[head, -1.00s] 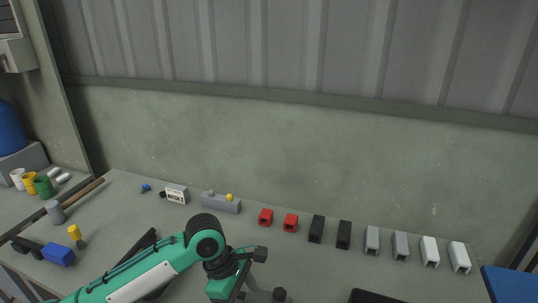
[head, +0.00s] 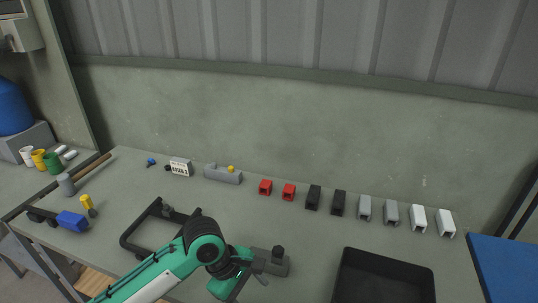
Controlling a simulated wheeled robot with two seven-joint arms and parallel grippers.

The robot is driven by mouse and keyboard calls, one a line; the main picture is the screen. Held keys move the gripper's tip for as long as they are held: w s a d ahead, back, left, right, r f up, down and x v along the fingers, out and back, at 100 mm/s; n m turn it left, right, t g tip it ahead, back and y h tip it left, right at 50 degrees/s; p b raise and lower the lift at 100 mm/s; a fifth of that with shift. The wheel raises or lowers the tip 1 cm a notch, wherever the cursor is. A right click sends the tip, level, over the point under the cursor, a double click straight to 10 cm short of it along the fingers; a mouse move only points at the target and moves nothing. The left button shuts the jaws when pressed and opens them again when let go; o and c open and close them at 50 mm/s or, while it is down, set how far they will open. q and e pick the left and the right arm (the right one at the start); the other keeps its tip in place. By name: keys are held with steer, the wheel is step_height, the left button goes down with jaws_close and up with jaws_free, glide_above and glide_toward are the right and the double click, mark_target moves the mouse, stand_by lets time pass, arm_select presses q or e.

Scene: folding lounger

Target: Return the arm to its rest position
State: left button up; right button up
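My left arm, teal and white with a dark joint, comes in from the lower left and bends over the front of the workbench (head: 330,232). Its far links run down toward the bottom edge. I cannot make out its gripper's fingers, and no held object shows. My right arm and gripper are out of view. A grey block with a black knob (head: 278,251) lies just right of the arm's far links; I cannot tell if they touch. A dark U-shaped frame (head: 130,238) lies left of the arm, partly hidden by it.
A black tray (head: 386,256) stands at the front right. Red, black, grey and white blocks (head: 389,212) line the back. A grey plane-like tool (head: 222,175) and a labelled box (head: 180,167) stand behind the arm. A blue object (head: 72,221) lies at left.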

arm_select(q)
steer(key=s+a+f+m+t+y, duration=0.25)
steer(key=s+a+f+m, duration=0.25)
steer(key=s+a+m, duration=0.35)
steer(key=s+a+f+m+t+y, duration=0.25)
steer(key=s+a+f+m, duration=0.3)
steer(key=s+a, duration=0.45)
step_height(320, 180, down, 29)
steer(key=w+g, duration=0.1)
steer(key=g, duration=0.1)
steer(key=s+a+f, duration=0.2)
steer(key=s+f, duration=0.8)
steer(key=f, duration=0.1)
steer(key=s+a+f+g, duration=0.1)
steer(key=s+f, duration=0.8)
steer(key=f, duration=0.1)
steer(key=shift+s+a+f, duration=0.35)
steer(key=shift+f, duration=0.05)
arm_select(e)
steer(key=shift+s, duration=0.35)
